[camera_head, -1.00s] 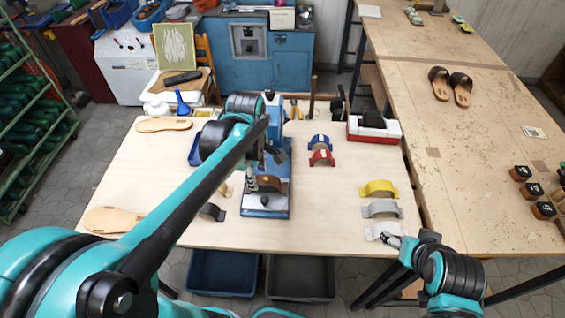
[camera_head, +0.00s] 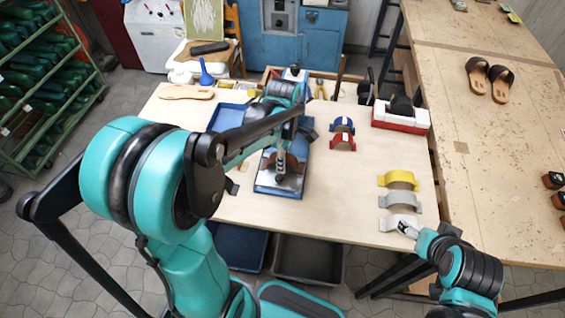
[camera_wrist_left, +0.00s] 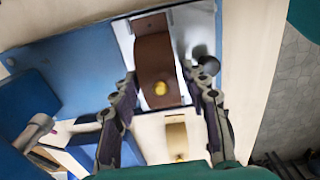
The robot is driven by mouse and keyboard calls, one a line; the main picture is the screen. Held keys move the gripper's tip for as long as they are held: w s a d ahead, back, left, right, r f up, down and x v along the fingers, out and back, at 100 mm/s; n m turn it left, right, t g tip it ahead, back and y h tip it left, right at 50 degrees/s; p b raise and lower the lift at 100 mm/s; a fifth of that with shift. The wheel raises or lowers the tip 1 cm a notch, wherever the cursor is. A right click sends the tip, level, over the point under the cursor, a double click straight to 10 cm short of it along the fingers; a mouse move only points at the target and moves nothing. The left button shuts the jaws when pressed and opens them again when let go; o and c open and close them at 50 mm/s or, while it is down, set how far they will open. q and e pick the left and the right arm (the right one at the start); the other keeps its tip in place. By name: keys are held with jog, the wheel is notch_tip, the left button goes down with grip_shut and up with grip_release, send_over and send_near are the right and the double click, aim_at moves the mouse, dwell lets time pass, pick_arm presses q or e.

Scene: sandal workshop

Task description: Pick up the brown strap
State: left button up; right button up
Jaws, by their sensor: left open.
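The brown strap (camera_wrist_left: 154,62) is a curved band with a brass-coloured stud, lying on a pale plate of the blue fixture. In the head view the brown strap (camera_head: 268,163) shows only partly beside my left gripper (camera_head: 281,168). In the left wrist view my left gripper (camera_wrist_left: 165,78) is open, with its fingers spread on either side of the strap's near end. I cannot tell whether they touch it. My right gripper (camera_head: 407,230) is at the right front of the table, close to a white strap (camera_head: 398,222); its jaws are too small to read.
Yellow (camera_head: 398,180) and grey (camera_head: 400,202) straps lie at the table's right. Blue (camera_head: 342,125) and red (camera_head: 342,141) straps lie right of the fixture. A tan strap (camera_wrist_left: 177,138) shows below the brown one. The table's front middle is clear.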

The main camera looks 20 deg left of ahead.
pick_arm(q)
jog(key=c, duration=0.7)
jog(key=shift+r, duration=0.1)
